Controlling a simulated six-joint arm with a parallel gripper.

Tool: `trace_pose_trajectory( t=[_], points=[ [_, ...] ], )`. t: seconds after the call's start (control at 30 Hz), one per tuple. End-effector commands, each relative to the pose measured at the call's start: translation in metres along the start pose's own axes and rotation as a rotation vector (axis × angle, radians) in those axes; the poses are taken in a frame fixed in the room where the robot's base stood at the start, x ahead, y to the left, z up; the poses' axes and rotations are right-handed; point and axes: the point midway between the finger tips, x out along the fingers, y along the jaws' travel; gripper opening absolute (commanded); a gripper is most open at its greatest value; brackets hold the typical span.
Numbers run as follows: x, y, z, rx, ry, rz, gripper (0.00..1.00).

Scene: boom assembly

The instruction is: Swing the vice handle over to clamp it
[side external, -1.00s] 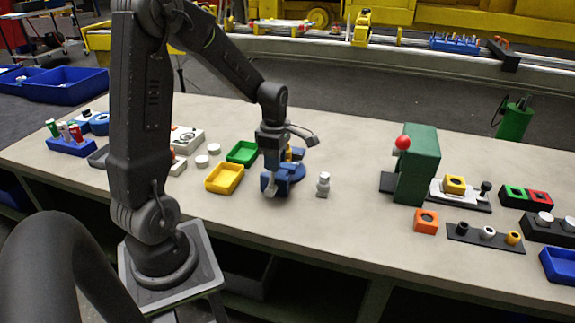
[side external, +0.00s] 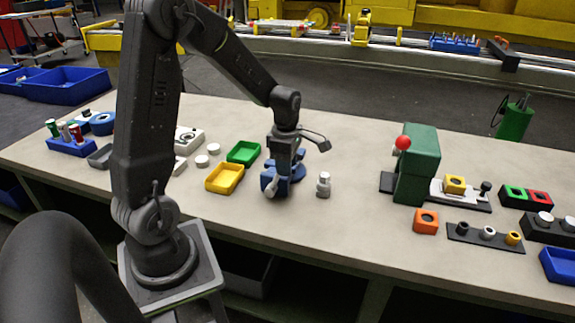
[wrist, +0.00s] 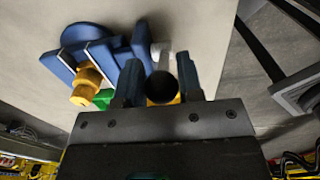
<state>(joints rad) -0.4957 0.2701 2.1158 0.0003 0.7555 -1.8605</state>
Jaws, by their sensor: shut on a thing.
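The blue vice (side external: 270,182) stands on the bench, largely hidden behind my gripper in the side view. In the wrist view the vice (wrist: 72,48) is at upper left, with a yellow cylindrical part (wrist: 88,80) between its jaws. My gripper (side external: 284,172) points down over the vice. In the wrist view my gripper (wrist: 160,82) has its two dark fingers on either side of the vice handle's dark round end (wrist: 160,86), shut on it. The rest of the handle is mostly hidden.
A small grey-white figure-shaped part (side external: 323,185) stands close to the right of the vice. Yellow (side external: 225,178) and green (side external: 243,153) trays lie to the left. A green press with a red knob (side external: 418,165) stands farther right, with clear bench between.

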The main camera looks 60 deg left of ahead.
Motion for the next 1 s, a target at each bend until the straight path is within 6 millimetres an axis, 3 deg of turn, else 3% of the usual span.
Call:
trace_pose_trajectory(
  t=[0.13,0.17,0.3,0.93,1.0],
  points=[
    [-0.0003,0.0004,0.0007,-0.001,-0.002,0.002,0.22],
    [-0.0003,0.0004,0.0006,-0.001,-0.002,0.002,0.36],
    [-0.0003,0.0003,0.0003,0.0,-0.001,0.001,0.47],
    [-0.0021,-0.0004,-0.0074,0.0,0.0,-0.001,0.47],
    [-0.0021,-0.0004,-0.0073,0.0,0.0,-0.001,0.4]
  ],
)
